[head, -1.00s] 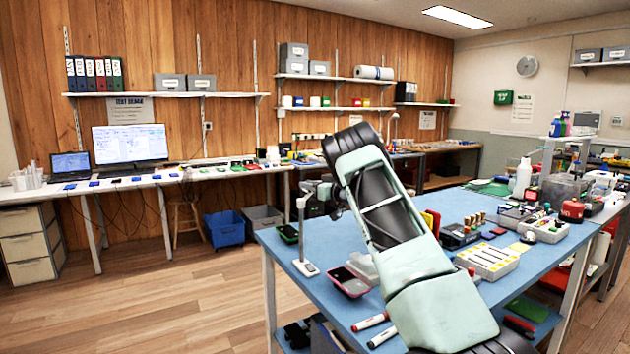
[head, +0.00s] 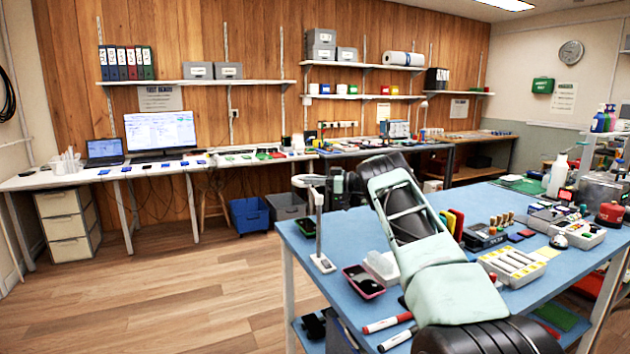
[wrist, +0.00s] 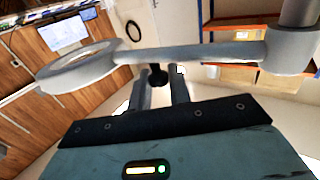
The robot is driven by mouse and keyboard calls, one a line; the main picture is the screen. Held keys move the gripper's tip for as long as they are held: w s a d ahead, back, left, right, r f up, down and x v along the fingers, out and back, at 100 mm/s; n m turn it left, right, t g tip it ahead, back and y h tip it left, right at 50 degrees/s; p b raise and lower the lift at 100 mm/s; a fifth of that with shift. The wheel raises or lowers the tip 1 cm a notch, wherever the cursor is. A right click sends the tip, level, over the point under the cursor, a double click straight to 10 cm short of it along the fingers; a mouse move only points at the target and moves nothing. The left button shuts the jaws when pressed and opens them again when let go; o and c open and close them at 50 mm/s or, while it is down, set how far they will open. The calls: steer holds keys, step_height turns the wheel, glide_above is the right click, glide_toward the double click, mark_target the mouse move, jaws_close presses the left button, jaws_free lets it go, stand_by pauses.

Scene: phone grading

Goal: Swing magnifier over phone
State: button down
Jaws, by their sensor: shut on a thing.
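The magnifier stands on the blue table's left edge, with a pale post (head: 319,225) on a small flat base. Its grey arm (wrist: 195,53) crosses the wrist view from the post's hub at right to the round lens ring (wrist: 78,66) at left. My gripper (wrist: 158,85) is shut on the magnifier's small dark knob (wrist: 157,74), under the arm. In the head view my gripper (head: 338,186) is beside the top of the post, partly hidden by my arm. A dark phone (head: 305,227) appears to lie behind the post; the post partly covers it.
Red (head: 387,324) and black (head: 397,339) markers lie at the front edge. A white compartment tray (head: 512,267) and tools fill the right side. Floor at left is clear.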

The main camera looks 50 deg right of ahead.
steer(key=shift+a+f, duration=0.1)
steer(key=shift+f, duration=0.1)
steer(key=c, duration=1.3)
jaws_free()
steer(key=shift+w, duration=0.15)
steer(key=shift+c, duration=0.2)
steer(key=shift+r, duration=0.1)
steer(key=b+v, duration=0.2)
steer(key=v, duration=1.5)
